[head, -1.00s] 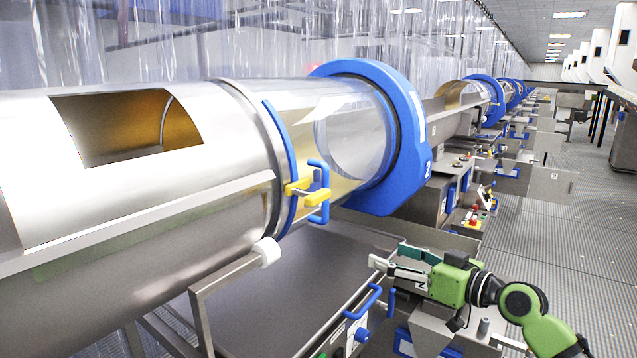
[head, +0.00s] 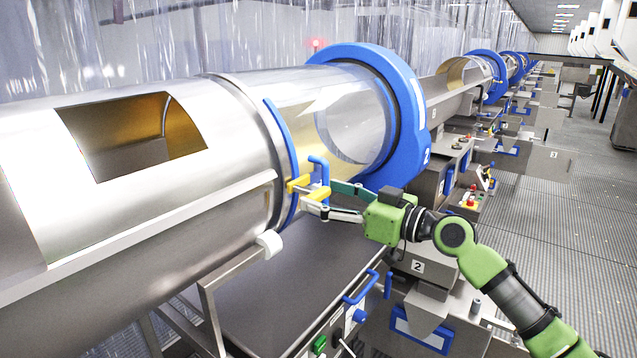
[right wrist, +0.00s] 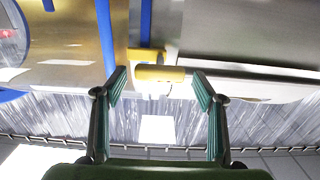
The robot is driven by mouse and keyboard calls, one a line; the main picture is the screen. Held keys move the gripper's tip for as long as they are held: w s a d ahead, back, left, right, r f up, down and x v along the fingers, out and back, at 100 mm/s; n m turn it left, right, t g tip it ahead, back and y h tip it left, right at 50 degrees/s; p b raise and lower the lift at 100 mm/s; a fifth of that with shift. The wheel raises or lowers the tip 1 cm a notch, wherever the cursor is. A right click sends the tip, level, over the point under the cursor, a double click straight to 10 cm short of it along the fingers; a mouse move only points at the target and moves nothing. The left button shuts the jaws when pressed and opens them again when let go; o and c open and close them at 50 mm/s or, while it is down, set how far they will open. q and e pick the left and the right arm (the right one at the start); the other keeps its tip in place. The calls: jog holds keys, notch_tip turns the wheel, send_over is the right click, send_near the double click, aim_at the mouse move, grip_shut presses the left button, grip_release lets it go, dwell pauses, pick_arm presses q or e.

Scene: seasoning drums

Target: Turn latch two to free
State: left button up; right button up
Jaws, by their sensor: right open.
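The latch (head: 309,188) sits on the seam of the large drum, with yellow blocks and a blue handle (head: 321,169). Blue drum ring 2 (head: 401,110) stands just to its right. My right gripper (head: 327,199) is open at the latch's lower right side, with its fingers pointing at it. In the right wrist view the yellow latch part (right wrist: 158,73) lies ahead, between the two open fingertips (right wrist: 158,90). I cannot tell whether a finger touches it. My left gripper is not in view.
The steel drum (head: 130,215) with a cut-out opening fills the left. A dark table top (head: 290,275) with a blue handle (head: 361,287) lies below the latch. A control box with a red button (head: 471,202) stands to the right.

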aim_at(309, 190)
jog(key=shift+x, duration=1.15)
jog(key=shift+d, duration=0.1)
jog(key=c, duration=1.1)
